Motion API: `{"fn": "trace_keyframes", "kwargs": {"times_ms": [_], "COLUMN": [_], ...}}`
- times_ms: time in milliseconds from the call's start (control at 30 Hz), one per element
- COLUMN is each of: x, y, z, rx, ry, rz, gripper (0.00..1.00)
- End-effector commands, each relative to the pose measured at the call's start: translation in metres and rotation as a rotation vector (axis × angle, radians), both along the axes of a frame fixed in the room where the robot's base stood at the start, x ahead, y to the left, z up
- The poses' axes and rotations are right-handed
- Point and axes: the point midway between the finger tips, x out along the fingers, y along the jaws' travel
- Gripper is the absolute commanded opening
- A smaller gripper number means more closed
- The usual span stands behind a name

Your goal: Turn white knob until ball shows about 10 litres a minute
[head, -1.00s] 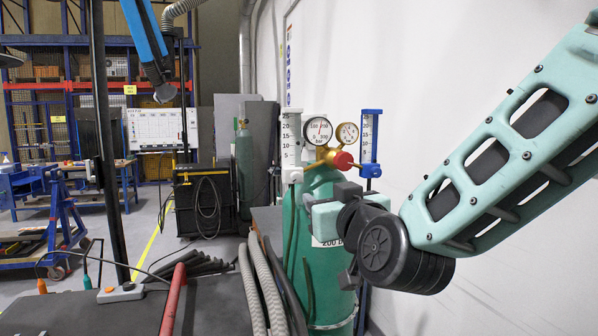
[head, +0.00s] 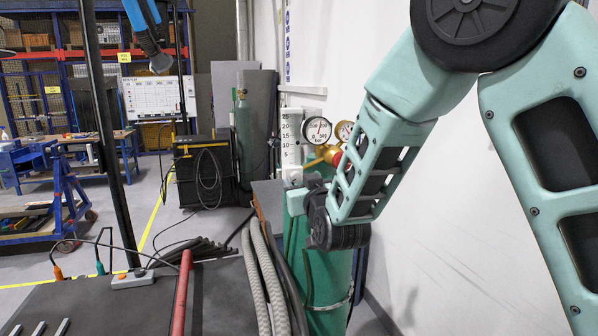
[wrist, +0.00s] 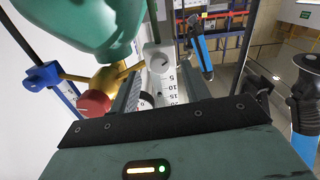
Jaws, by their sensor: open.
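The white flowmeter (head: 291,140) with a numbered scale stands upright left of the gauges in the head view. Its white knob (head: 293,174) is at its foot, just above my gripper (head: 300,192). In the wrist view, which looks upside down, the white knob (wrist: 158,57) shows just beyond my gripper (wrist: 160,78), between the lines of its two dark fingers. The fingers are open. I cannot tell whether they touch the knob. Part of the scale (wrist: 168,88) shows between them. The ball cannot be made out in either view.
A green cylinder (head: 318,285) carries a brass regulator with a round gauge (head: 318,130) and a red knob (wrist: 93,103). A white wall (head: 440,230) is close on the right. Grey hoses (head: 262,280) are in front.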

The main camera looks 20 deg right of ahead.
Motion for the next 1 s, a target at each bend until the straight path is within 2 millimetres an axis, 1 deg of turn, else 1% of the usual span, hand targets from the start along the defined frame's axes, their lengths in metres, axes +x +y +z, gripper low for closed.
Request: {"fn": "trace_keyframes", "kwargs": {"times_ms": [33, 100, 200, 533, 567, 600, 667, 700, 733, 1000], "x": [0.007, 0.014, 0.02, 0.023, 0.023, 0.023, 0.023, 0.023, 0.023, 0.023], "y": [0.0, 0.0, 0.0, 0.0, 0.0, 0.0, 0.0, 0.0, 0.0, -0.001], "z": [0.003, 0.002, 0.001, 0.0, 0.0, 0.0, 0.0, 0.0, 0.0, -0.004], "rx": [-0.001, 0.0, 0.001, 0.001, 0.001, 0.001, 0.001, 0.001, 0.001, 0.039], "ry": [0.001, 0.001, 0.001, 0.0, 0.0, 0.0, 0.0, 0.0, 0.0, -0.004], "rz": [-0.001, -0.001, -0.001, 0.0, 0.0, 0.0, 0.0, 0.0, 0.0, -0.002], "gripper": [0.47, 0.47, 0.47, 0.47, 0.44, 0.33, 0.16, 0.05, 0.02, 0.02]}}
